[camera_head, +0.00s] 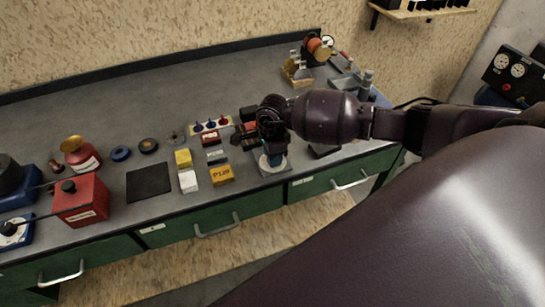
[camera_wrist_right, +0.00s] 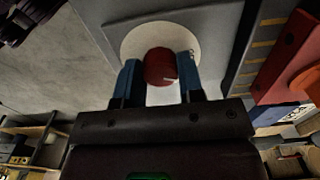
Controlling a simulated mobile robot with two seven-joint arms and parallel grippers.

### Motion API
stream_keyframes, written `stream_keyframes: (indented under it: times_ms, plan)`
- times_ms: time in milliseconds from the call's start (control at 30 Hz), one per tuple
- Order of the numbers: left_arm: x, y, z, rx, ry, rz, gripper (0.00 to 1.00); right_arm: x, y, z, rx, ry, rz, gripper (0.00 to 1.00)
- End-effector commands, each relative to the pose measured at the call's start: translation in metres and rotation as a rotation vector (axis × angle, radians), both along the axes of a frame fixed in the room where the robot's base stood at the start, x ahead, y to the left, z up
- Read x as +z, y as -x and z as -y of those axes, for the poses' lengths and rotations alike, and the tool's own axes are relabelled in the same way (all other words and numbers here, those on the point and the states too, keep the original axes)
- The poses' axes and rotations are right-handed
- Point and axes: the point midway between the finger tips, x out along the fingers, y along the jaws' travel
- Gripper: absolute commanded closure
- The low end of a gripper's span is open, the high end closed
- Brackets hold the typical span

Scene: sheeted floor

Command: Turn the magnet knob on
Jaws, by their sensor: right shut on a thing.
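The magnet knob (camera_wrist_right: 160,66) is a round dark red knob with a small white mark, on a pale round dial (camera_wrist_right: 188,40) of a grey plate. My right gripper (camera_wrist_right: 161,80) has its two blue fingers on either side of the knob and is shut on it. In the head view my right gripper (camera_head: 273,157) reaches down onto the same dial plate (camera_head: 272,171) near the bench's front edge. The knob itself is hidden there by the gripper. My left gripper is in neither view.
Yellow, white and orange boxes (camera_head: 221,175) stand just left of the dial plate. A strip with blue and red knobbed pieces (camera_head: 198,128) lies behind them. A black mat (camera_head: 148,181) and a red box (camera_head: 81,199) are farther left. Green drawers (camera_head: 205,222) are below the bench edge.

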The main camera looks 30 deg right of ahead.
Motion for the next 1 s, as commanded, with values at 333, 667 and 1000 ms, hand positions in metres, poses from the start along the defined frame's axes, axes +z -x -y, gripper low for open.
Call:
stream_keyframes:
  times_ms: [333, 667, 1000]
  plan:
    - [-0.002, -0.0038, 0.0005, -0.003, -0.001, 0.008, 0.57, 0.0, -0.0004, 0.0006, -0.329, 0.002, -0.001, 0.88]
    - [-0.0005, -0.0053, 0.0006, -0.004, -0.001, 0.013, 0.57, 0.0007, -0.0009, 0.0006, -0.642, 0.002, 0.0, 0.88]
    - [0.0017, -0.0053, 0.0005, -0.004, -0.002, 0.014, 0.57, 0.0013, -0.0012, 0.0009, -0.927, 0.002, 0.0, 0.88]
